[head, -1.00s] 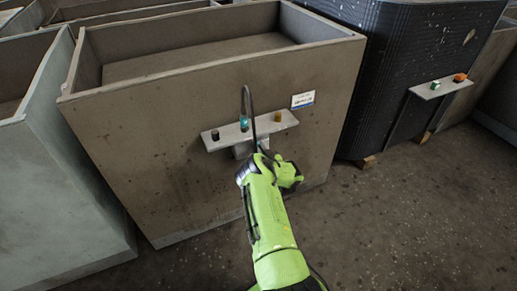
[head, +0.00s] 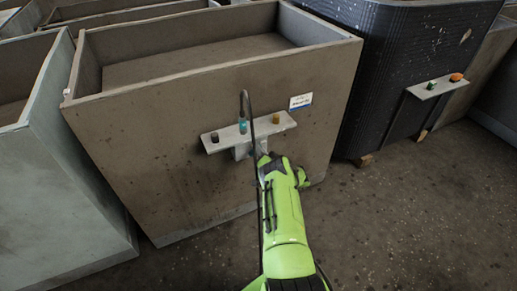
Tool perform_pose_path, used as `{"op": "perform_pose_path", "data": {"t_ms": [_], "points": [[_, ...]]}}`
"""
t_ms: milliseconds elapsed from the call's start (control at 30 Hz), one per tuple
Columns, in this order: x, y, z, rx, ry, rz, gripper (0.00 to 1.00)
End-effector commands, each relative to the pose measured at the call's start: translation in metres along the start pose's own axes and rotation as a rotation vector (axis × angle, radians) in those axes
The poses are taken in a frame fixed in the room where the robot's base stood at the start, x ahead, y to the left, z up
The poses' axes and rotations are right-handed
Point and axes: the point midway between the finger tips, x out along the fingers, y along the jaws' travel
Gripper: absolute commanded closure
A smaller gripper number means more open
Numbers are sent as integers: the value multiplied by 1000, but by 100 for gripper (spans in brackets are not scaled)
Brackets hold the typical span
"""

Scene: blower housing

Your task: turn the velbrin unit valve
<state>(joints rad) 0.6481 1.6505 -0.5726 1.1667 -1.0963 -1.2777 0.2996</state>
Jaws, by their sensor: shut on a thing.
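A brown box-shaped unit (head: 150,140) stands in the middle of the head view. A small grey shelf (head: 225,142) on its front carries a black knob (head: 214,137), a teal knob (head: 243,127) and a yellow-brown knob (head: 276,118). A label (head: 301,102) sits above the shelf; its text is too small to read. My gripper (head: 262,156) is at the shelf's mount, just below the shelf's front edge, and is shut on a part there. The jaws and the valve between them are mostly hidden by my wrist.
A grey-green bin (head: 60,190) stands close on the left. The floor (head: 410,215) at front right is clear.

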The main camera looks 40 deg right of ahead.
Motion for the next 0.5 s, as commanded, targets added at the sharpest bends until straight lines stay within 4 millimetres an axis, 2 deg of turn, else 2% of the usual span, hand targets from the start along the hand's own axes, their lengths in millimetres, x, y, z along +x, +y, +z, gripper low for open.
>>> {"op": "perform_pose_path", "data": {"t_ms": [500], "points": [[0,11,4,485,1,0,100]]}}
